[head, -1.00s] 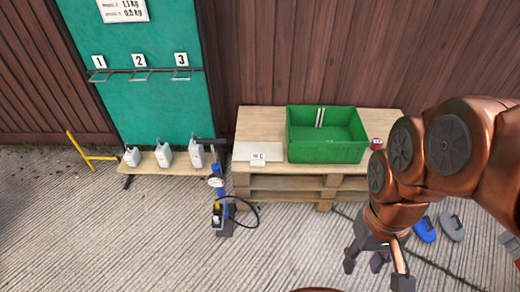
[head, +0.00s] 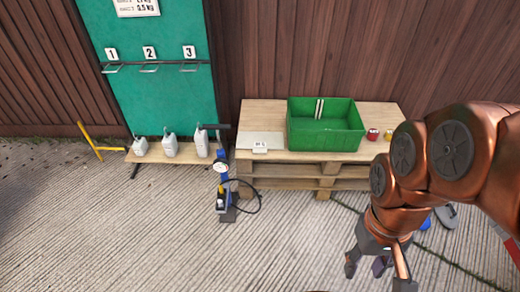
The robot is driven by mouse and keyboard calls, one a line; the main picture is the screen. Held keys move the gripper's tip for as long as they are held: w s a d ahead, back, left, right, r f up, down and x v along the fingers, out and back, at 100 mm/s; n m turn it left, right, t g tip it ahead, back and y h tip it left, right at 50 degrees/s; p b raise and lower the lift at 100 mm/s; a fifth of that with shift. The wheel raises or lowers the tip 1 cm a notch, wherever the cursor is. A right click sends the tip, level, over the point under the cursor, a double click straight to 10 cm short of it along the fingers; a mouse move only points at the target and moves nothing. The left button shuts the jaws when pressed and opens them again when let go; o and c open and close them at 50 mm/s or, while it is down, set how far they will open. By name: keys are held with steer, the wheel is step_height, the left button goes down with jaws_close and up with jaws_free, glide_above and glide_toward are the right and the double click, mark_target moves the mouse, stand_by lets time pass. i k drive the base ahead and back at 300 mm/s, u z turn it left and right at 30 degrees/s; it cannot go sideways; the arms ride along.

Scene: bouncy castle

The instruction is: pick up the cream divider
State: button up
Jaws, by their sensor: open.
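A cream divider (head: 318,108) shows as narrow pale upright strips against the back wall inside the green crate (head: 326,138). I cannot tell whether it is one slotted piece or two. The crate stands on a wooden pallet stack (head: 270,112) against the brown wall. My gripper (head: 379,274) is at the lower right, fingers spread and pointing down over the ground. It is open and empty, in front of the pallets and well apart from the crate.
A pale plate with a label (head: 260,147) lies left of the crate; red (head: 373,134) and yellow (head: 389,135) cans stand to its right. A blue hand pump (head: 223,190) with a hose stands before the pallets. Several pale canisters (head: 170,146) stand on a low bench.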

mark_target(259, 142)
steer(key=k, duration=0.9)
steer(key=u, duration=0.9)
steer(key=i, duration=0.75)
steer(key=u, duration=1.05)
steer(key=i, duration=1)
steer(key=z, duration=0.4)
steer(key=i, duration=0.9)
steer(key=z, duration=1.2)
steer(key=i, duration=0.35)
steer(key=z, duration=0.3)
